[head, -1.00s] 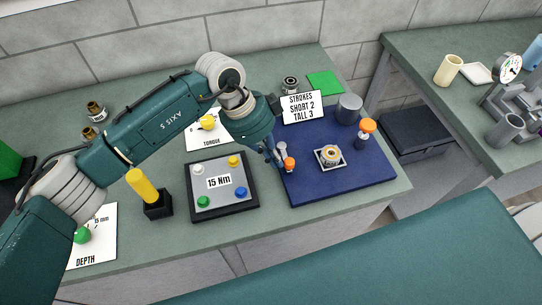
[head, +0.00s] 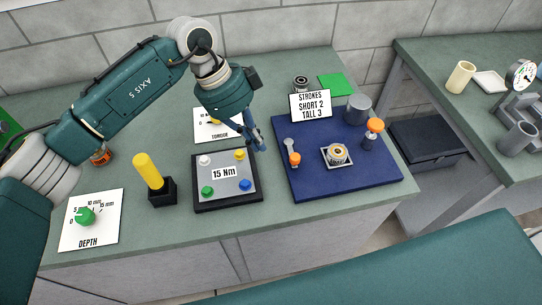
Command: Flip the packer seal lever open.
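A small grey lever with an orange knob (head: 295,159) lies at the left side of the blue mat (head: 310,188). I take it for the packer seal lever, though no label confirms this. Its grey arm runs up and away from the knob. My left gripper (head: 257,143) is left of the lever, above the far right corner of the 15 Nm panel, and apart from the lever. Its fingers are small and seen nearly edge-on, so their opening is unclear. My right gripper is not in view.
The mat also holds a square fixture (head: 336,155), an orange-topped post (head: 374,128), a grey cylinder (head: 358,109) and a strokes sign (head: 311,105). The 15 Nm panel (head: 225,188), a yellow handle (head: 148,170) and the depth card (head: 105,222) stand left.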

